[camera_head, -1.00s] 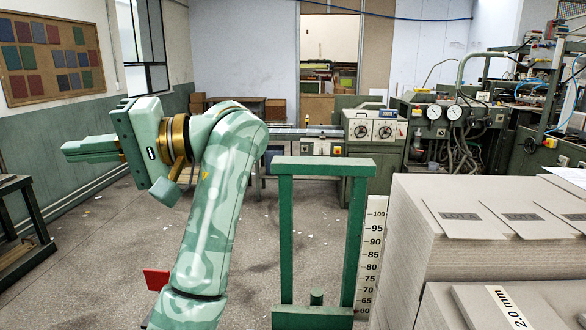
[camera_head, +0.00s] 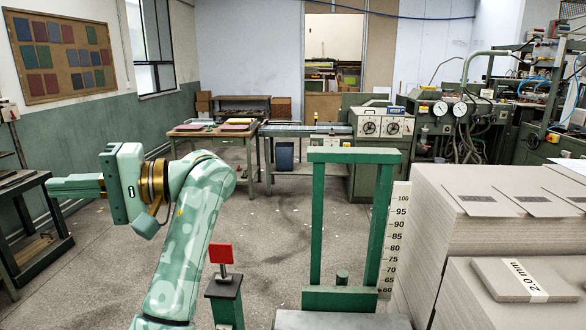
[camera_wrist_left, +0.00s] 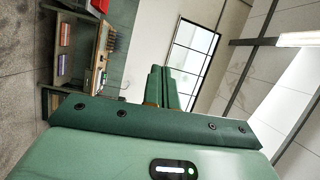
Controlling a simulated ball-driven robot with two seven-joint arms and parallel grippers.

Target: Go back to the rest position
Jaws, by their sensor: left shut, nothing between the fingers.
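My left gripper (camera_head: 75,186) is at the left of the head view, its fingers pointing left. The fingers are together with nothing between them. The left arm rises from the bottom of the view and bends over to the gripper, clear of the furniture. In the left wrist view the two green fingers (camera_wrist_left: 164,88) lie side by side, closed, with the window and wall beyond them. My right gripper does not show in either view.
A green frame (camera_head: 350,156) with a number scale (camera_head: 396,235) stands in front. A red-topped post (camera_head: 222,254) is close right of my left arm. Greyboard stacks (camera_head: 470,235) fill the right. A dark bench (camera_head: 35,235) stands at left. Open floor lies between.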

